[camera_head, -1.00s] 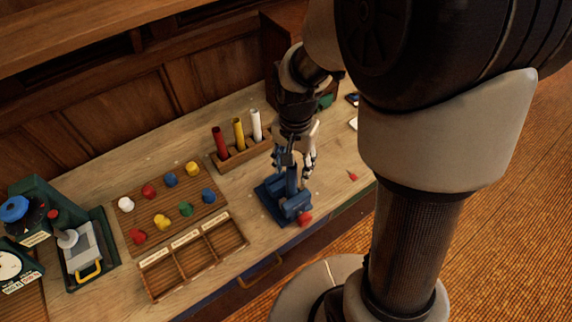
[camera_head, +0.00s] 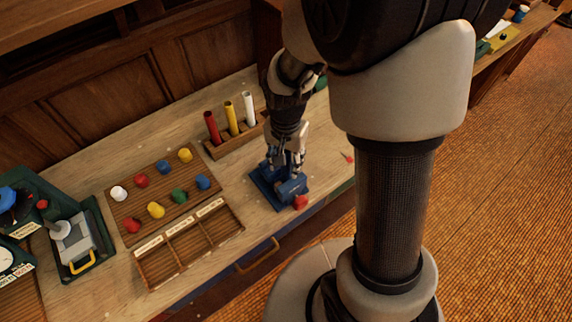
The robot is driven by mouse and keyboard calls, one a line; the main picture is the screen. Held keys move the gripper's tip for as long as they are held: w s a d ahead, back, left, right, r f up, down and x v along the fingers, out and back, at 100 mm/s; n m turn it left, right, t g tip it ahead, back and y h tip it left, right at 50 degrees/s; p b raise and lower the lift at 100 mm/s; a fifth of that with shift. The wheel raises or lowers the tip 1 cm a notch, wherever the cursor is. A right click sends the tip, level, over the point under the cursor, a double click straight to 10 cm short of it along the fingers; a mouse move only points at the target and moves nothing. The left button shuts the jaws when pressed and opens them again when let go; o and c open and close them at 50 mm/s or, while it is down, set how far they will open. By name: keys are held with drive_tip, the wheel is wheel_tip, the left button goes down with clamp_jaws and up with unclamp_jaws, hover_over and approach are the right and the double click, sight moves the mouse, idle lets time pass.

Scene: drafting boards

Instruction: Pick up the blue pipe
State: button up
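My gripper (camera_head: 286,165) points down directly over the blue vise (camera_head: 281,191), which has a red knob (camera_head: 300,203) at its front. The fingers are small and overlap the top of the vise in this view. I cannot tell whether they are apart or closed. No blue pipe shows clearly; an upright blue piece showed between the fingers and the vise earlier, and that spot is now covered by my gripper. The wooden rack behind holds a red pipe (camera_head: 212,128), a yellow pipe (camera_head: 231,118) and a white pipe (camera_head: 249,108), all upright.
Left of the vise are a wooden board (camera_head: 160,183) with several coloured knobs and an empty wooden compartment tray (camera_head: 213,231). A green press-like device (camera_head: 82,243) stands at far left. A small red item (camera_head: 347,157) lies right of the vise. Bare tabletop surrounds the vise.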

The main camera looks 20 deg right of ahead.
clamp_jaws()
drive_tip(key=shift+r, duration=0.1)
idle(0.3)
